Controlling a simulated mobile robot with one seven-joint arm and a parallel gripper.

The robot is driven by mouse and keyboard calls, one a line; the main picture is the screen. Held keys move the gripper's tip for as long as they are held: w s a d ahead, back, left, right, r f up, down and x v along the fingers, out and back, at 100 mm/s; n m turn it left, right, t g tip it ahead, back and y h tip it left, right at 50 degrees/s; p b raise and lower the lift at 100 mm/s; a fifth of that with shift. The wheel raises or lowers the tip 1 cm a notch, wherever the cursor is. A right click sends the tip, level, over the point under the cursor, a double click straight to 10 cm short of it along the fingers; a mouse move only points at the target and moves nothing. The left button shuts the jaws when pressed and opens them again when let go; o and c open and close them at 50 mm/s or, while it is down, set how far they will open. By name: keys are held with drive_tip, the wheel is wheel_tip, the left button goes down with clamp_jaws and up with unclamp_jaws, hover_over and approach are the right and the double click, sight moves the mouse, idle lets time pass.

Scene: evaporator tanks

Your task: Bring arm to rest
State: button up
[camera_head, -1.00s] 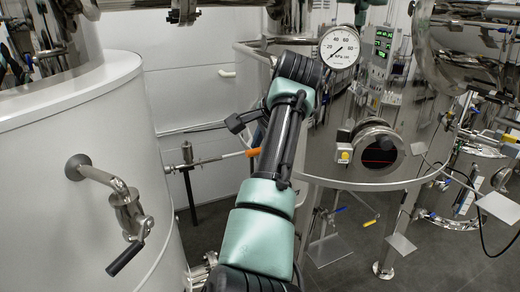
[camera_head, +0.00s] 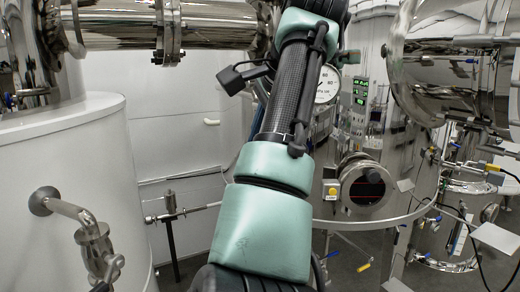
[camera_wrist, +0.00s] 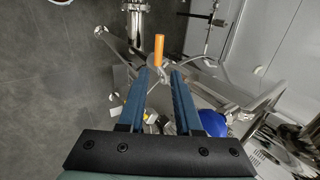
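My gripper (camera_wrist: 160,78) shows in the wrist view as two blue fingers standing apart with a gap between them. It looks empty. An orange handle (camera_wrist: 159,46) on the pipework shows beyond the fingertips, apart from them as far as I can tell. In the head view my arm rises from the bottom centre to the top centre. The gripper itself is not visible there.
A white tank (camera_head: 65,180) with a valve (camera_head: 98,248) stands close on the left. A steel pipe (camera_head: 120,28) crosses the upper left. A pressure gauge (camera_head: 328,84) is partly behind my arm. A steel vessel (camera_head: 450,60) and a round port (camera_head: 366,188) are on the right.

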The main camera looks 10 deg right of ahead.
idle(0.3)
drive_tip(key=w+d+f+n+t+h+b, duration=0.25)
drive_tip(key=d+t+h+b, duration=0.2)
drive_tip(key=t, duration=0.35)
drive_tip(key=s+a+r+n+t+b, duration=0.2)
drive_tip(key=s+a+n+t, duration=0.2)
drive_tip(key=s, duration=0.4)
drive_tip(key=s+a+r+n+t+y+b, duration=0.1)
drive_tip(key=s+a+r+n+t+b, duration=0.1)
drive_tip(key=s, duration=0.7)
drive_tip(key=s+a+r+n+t+y+b, duration=0.1)
drive_tip(key=s+a+r+n+t+b, duration=0.1)
drive_tip(key=s+a+n+t, duration=0.3)
drive_tip(key=s+t, duration=0.2)
drive_tip(key=s, duration=0.1)
drive_tip(key=shift+s+a+n+b, duration=0.15)
drive_tip(key=shift+a+n+b, duration=0.15)
drive_tip(key=shift+a+n, duration=0.1)
drive_tip(key=shift+d, duration=0.1)
